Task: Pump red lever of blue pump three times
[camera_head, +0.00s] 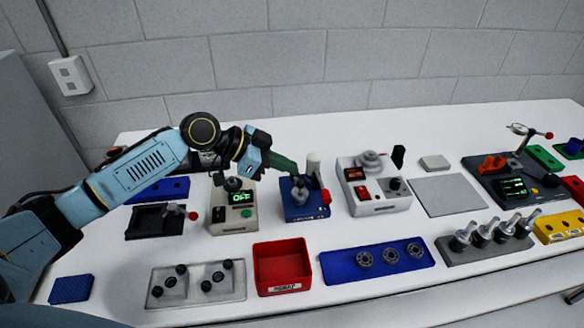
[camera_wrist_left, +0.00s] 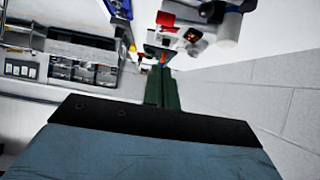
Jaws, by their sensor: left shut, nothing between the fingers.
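The blue pump (camera_head: 302,209) stands near the middle of the white table in the head view. It has a white upright cylinder (camera_head: 313,163) at the back and a red lever tip (camera_head: 326,197) on its right side. My left gripper (camera_head: 296,169) is shut and empty, its dark green fingers together above the back of the pump, just left of the white cylinder. I cannot tell whether the fingers touch anything. The shut fingers (camera_wrist_left: 162,88) also show in the left wrist view, where I cannot make out the lever clearly. My right gripper is not in view.
A grey box with a green "OFF" display (camera_head: 233,212) stands left of the pump. A white box with a red switch (camera_head: 375,190) stands to the right. A red bin (camera_head: 282,268) and a blue tray with rings (camera_head: 340,268) lie in front. A block wall is behind.

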